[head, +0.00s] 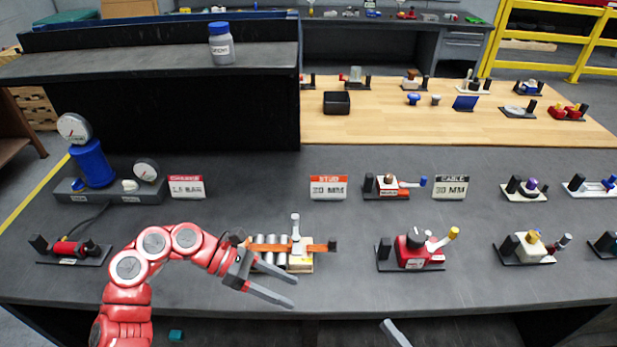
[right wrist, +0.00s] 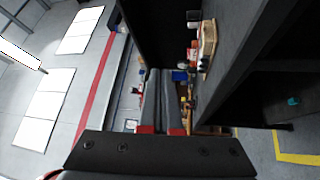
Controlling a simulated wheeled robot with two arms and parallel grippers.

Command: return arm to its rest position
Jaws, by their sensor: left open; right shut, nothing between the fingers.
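My left gripper (head: 291,291) is open and empty at the end of the red left arm. It hangs over the front of the dark bench, just in front of a fixture (head: 300,263) with silver cylinders, an orange bar and an upright white handle. From this view I cannot tell whether the gripper touches the fixture. My right gripper (head: 395,333) shows only as a grey fingertip at the bottom edge of the head view. In the right wrist view its two grey fingers (right wrist: 162,98) lie together with nothing between them. The rest of the right arm is hidden.
A red valve fixture (head: 412,250) with a yellow-tipped lever stands to the right. A gauge with a blue body (head: 92,165) stands at the back left. Signs (head: 328,187) line the back of the bench. The bench front between the left gripper and red valve is clear.

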